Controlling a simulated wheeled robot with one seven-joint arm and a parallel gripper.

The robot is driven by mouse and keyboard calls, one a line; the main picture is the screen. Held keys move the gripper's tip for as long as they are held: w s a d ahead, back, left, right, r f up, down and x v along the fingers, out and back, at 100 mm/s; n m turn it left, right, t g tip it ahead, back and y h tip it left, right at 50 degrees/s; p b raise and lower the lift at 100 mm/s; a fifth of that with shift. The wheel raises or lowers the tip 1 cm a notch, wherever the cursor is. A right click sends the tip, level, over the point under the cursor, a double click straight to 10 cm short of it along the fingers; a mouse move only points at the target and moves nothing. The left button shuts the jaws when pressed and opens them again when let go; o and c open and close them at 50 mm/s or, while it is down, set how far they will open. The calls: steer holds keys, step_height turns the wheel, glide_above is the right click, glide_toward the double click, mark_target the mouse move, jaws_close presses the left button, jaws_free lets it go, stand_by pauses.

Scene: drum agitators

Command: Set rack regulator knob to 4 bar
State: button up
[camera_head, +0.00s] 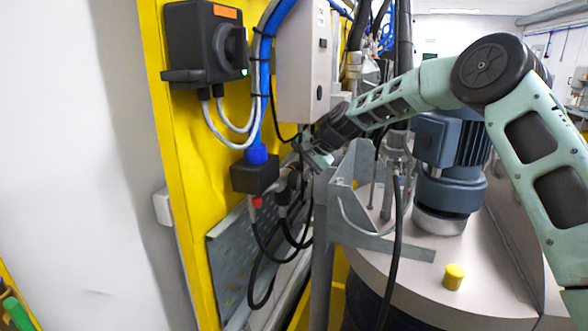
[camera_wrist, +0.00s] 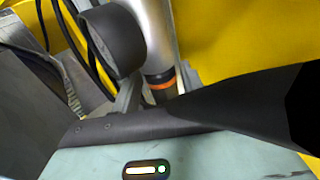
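My gripper (camera_head: 303,160) is at the end of my arm, close to the yellow panel and just right of the black box with the blue plug. In the wrist view a dark finger (camera_wrist: 235,108) reaches in from the right. Its tip is near a silver cylinder (camera_wrist: 158,35) with an orange ring and a dark lower end. A round black part (camera_wrist: 112,42) sits left of the cylinder; I cannot tell which piece is the regulator knob. No scale or pressure reading is legible. Contact and the finger gap are unclear.
The yellow panel (camera_head: 174,190) carries a black rotary switch (camera_head: 205,45), a grey cabinet (camera_head: 303,60) and the black box (camera_head: 254,178). Black hoses hang below. A metal bracket (camera_head: 345,205) and the drum lid (camera_head: 400,262) with a blue motor (camera_head: 450,150) stand to the right.

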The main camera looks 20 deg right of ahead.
steer(key=shift+o, duration=0.6)
steer(key=shift+f, duration=0.1)
steer(key=shift+d+f+t+y+b, duration=0.15)
steer(key=shift+f+t+y+b, duration=0.15)
steer(key=shift+b, duration=0.6)
steer(key=b+v, duration=0.6)
steer(key=v, duration=1.2)
steer(key=s+a+f+n+g+h+b, duration=0.3)
steer(key=s+a+f+n+b, duration=0.4)
steer(key=s+a+f, duration=1.3)
steer(key=shift+s+f+n+g+b, duration=0.25)
steer(key=shift+s+n+g, duration=0.35)
steer(key=shift+g, duration=0.3)
